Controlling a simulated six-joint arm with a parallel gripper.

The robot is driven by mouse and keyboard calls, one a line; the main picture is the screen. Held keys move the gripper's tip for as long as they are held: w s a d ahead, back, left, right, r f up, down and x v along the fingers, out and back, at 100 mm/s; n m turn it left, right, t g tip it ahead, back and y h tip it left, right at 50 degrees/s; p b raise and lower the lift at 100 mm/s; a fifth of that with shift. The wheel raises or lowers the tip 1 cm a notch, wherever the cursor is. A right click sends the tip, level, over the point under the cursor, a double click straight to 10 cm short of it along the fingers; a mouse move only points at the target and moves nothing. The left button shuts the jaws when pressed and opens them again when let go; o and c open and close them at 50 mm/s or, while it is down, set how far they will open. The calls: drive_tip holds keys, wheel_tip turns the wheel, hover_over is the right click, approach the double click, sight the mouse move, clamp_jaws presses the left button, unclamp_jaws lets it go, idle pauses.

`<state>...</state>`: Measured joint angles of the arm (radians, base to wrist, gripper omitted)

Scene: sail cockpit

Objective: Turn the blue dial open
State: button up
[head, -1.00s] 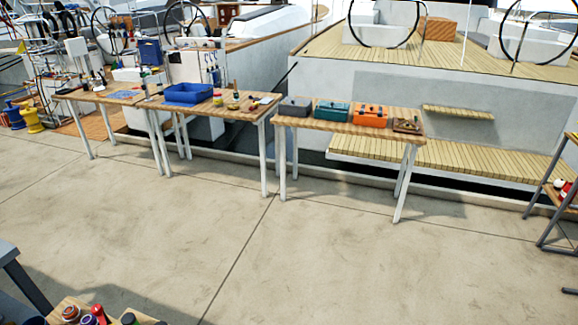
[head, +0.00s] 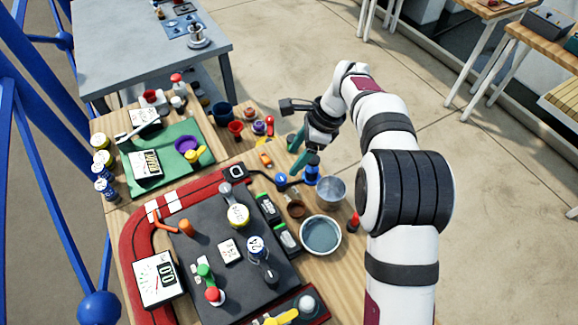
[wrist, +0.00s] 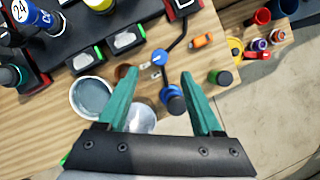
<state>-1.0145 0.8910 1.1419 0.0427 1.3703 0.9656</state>
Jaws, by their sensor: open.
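The blue dial (wrist: 159,58), a small round blue knob with a pale mark on top, sits on the wooden bench between the tips of my fingers in the wrist view. In the head view, a small blue round piece (head: 281,179), likely the same dial, lies left of a taller blue-topped piece (head: 312,168). My gripper (wrist: 161,65) has two teal fingers spread wide with nothing held between them. In the head view, my gripper (head: 294,160) hangs above the bench's right side, close to the dial. I cannot tell the exact height gap.
A metal cup (head: 332,190) and a grey-blue bowl (head: 321,235) stand close to the dial. The taller blue-topped piece (wrist: 173,99) rises between my fingers. An orange item (wrist: 201,41) and a green-topped jar (wrist: 220,78) lie right.

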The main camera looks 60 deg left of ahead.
sight(281, 177)
drive_tip(key=x, duration=0.8)
drive_tip(key=shift+f, duration=0.2)
clamp_jaws()
